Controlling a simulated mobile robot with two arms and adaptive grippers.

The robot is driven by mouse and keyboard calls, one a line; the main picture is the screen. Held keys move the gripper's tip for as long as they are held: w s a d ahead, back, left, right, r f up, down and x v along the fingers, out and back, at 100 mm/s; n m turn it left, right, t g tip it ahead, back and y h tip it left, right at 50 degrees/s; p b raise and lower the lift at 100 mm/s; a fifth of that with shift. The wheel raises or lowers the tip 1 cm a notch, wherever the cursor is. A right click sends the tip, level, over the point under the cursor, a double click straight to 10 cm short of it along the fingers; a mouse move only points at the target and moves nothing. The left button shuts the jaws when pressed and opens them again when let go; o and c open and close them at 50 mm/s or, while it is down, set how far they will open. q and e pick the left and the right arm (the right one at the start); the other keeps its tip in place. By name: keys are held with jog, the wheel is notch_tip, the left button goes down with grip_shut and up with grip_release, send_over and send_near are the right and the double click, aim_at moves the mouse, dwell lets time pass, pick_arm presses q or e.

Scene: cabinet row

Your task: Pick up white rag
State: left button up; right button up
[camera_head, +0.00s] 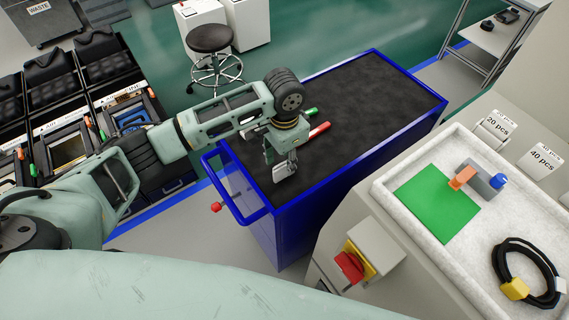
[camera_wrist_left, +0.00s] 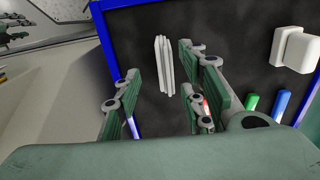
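A white, narrow, folded thing that looks like the white rag (camera_wrist_left: 163,64) lies on the dark top of the blue cart (camera_wrist_left: 130,60) in the left wrist view. My left gripper (camera_wrist_left: 158,88) is open, with one finger on each side of the rag's line; I see no contact. In the head view my left gripper (camera_head: 281,163) points down over the near left part of the cart's top (camera_head: 370,95). There I cannot clearly tell the rag from the pale fingertips. My right gripper is not in view.
A green handle (camera_head: 310,112) and a red handle (camera_head: 319,130) lie beside my left gripper. A blue handle (camera_wrist_left: 283,105) and a white block (camera_wrist_left: 295,48) show in the wrist view. The cart's far right top is clear. A tray (camera_head: 400,205) stands at right.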

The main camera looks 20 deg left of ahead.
aim_at(285, 163)
pick_arm(q)
jog(key=shift+f, duration=0.35)
jog(key=f, duration=0.2)
jog(key=w+f+p, duration=0.1)
jog(key=f, duration=0.1)
jog(key=shift+w+f, duration=0.2)
jog(key=shift+f, duration=0.1)
jog(key=shift+s+r, duration=0.1)
jog(key=shift+s, duration=0.15)
jog(key=shift+w, duration=0.15)
jog(key=c, duration=0.6)
grip_shut()
